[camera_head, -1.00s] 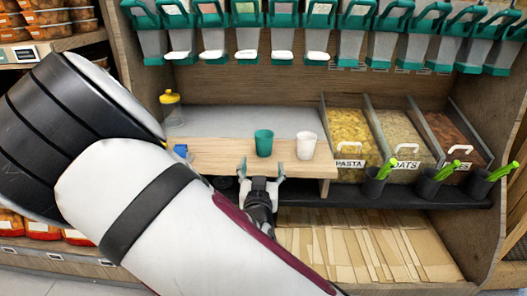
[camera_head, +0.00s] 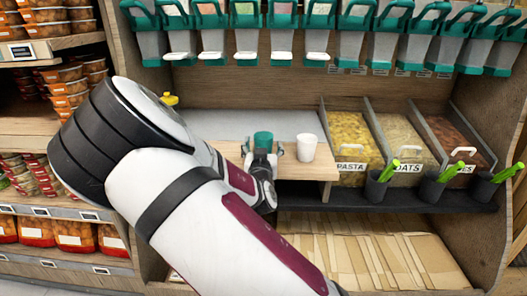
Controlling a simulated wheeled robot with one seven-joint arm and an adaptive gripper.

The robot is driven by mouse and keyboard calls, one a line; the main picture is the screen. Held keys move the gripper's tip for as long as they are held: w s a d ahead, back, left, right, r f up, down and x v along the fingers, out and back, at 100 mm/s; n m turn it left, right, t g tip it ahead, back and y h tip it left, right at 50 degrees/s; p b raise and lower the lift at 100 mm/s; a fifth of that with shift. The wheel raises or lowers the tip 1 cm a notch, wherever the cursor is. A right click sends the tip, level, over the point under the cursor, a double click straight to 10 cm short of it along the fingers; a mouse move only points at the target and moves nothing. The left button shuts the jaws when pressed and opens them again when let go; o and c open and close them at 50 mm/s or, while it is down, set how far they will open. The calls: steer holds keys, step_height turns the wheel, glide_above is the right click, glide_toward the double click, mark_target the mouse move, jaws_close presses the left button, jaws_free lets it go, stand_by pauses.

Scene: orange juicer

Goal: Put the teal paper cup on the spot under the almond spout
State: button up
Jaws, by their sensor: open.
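The teal paper cup (camera_head: 263,138) stands upright on the light wooden board, with its lower part hidden behind my gripper. My gripper (camera_head: 262,150) is open, with one finger to the left of the cup and one to the right. I cannot tell whether the fingers touch it. A row of dispensers with teal handles and spouts (camera_head: 250,45) hangs above the shelf. Their labels are too small to read, so I cannot tell which spout is the almond one.
A white cup (camera_head: 307,148) stands just right of the teal cup on the wooden board (camera_head: 315,170). Bins of pasta (camera_head: 350,140) and oats stand further right, with dark holders of green-handled tools in front. A yellow-topped bottle (camera_head: 169,99) is partly hidden behind my arm. The grey shelf behind the cups is clear.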

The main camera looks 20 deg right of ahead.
steer(key=shift+w+d, duration=0.2)
steer(key=shift+w, duration=0.4)
steer(key=c, duration=0.9)
steer(key=shift+r, duration=0.1)
steer(key=shift+c, duration=0.2)
